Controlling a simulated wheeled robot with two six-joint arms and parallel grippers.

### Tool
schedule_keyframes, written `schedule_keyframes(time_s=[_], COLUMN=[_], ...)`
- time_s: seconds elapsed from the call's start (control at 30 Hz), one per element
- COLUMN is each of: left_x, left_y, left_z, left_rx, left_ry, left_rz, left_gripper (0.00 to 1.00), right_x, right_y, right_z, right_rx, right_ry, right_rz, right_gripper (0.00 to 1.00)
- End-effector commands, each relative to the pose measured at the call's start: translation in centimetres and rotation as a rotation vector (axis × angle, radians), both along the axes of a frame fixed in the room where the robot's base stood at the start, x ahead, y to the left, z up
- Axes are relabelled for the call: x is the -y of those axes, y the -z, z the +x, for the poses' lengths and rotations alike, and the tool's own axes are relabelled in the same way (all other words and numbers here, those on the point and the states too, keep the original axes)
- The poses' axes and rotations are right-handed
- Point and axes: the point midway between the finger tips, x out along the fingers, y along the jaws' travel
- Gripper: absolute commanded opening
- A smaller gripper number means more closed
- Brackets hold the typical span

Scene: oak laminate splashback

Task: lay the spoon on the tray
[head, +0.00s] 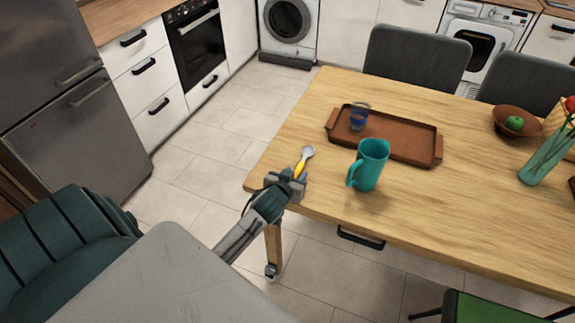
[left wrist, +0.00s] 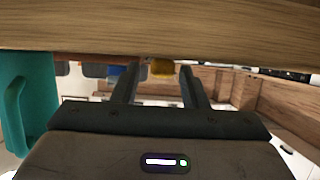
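The spoon (head: 299,169) has a yellow handle and a silver bowl. It lies near the table's left corner, bowl pointing away from me. My left gripper (head: 287,178) is at the handle end, low over the table edge. The brown tray (head: 400,150) lies further back to the right on the table. My right gripper is not in view.
A teal pitcher (head: 371,166) stands in front of the tray, right of the spoon. The tray's middle and right are bare. A fruit bowl (head: 514,122) and vase (head: 546,157) stand at the right.

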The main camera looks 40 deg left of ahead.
Motion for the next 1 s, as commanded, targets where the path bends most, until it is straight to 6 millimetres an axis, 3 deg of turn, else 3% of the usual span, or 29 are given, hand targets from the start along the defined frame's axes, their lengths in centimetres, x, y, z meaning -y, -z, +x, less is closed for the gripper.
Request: schedule_keyframes(time_s=[0.3, 0.5, 0.53, 0.67, 0.8, 1.0], left_x=[1.8, 2.4, 2.5, 2.2, 1.4, 0.5], left_y=[-1.9, -3.0, -3.1, -4.4, -6.3, -8.1], left_z=[-5.8, -8.2, -8.4, -8.1, -6.3, -4.2], left_rx=[-0.001, -0.001, -0.001, -0.03, -0.142, -0.315], left_ry=[0.001, 0.0, 0.0, -0.006, -0.017, -0.01], left_rz=[-0.001, 0.0, 0.0, -0.006, -0.035, -0.076], left_gripper=[0.39, 0.39, 0.44, 0.44, 0.44, 0.44], right_x=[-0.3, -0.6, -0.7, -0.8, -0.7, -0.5], right_y=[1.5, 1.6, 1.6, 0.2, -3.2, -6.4], right_z=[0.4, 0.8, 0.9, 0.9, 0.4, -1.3], right_rx=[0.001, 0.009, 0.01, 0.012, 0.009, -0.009], right_ry=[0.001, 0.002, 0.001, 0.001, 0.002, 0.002], right_rz=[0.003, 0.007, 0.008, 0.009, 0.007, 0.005], right_gripper=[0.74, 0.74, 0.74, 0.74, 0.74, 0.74])
